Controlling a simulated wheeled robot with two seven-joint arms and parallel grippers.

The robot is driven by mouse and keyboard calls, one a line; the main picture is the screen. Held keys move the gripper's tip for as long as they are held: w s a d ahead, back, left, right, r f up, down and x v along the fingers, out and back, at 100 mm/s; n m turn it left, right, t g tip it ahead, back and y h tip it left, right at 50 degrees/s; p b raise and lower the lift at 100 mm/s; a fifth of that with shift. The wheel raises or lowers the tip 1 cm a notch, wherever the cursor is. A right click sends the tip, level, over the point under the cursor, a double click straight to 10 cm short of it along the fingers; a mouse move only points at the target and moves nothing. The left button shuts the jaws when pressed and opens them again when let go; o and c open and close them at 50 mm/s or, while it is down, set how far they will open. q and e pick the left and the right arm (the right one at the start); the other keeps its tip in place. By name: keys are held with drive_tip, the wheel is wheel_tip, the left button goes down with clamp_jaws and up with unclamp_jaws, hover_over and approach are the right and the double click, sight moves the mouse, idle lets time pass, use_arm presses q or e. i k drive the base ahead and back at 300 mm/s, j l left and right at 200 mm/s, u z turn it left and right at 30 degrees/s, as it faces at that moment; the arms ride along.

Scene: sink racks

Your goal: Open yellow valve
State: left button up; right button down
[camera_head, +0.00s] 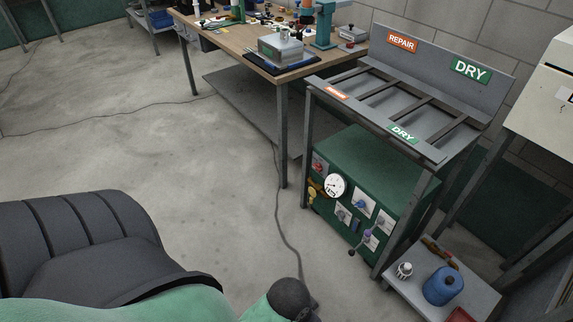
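A small yellow part (313,192), which looks like the yellow valve, sits at the left edge of the front panel of a green cabinet (375,165). It lies just left of a round white gauge (335,187). It is too small for me to tell its handle's position. A red part (319,166) sits above it. Blue knobs on white plates (361,204) are to the right of the gauge. Neither of my grippers shows in the head view.
A grey rack (430,118) with REPAIR and DRY signs stands over the cabinet. A low shelf (412,292) with a blue canister (443,286) stands to the right. A cluttered workbench (240,52) is behind. A cable (280,220) crosses the floor; the floor at left is largely clear.

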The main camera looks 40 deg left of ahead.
sight(313, 193)
drive_tip(key=i+u, duration=0.1)
drive_tip(key=u, duration=0.55)
drive_tip(key=i+u, duration=0.15)
drive_tip(key=u, duration=0.2)
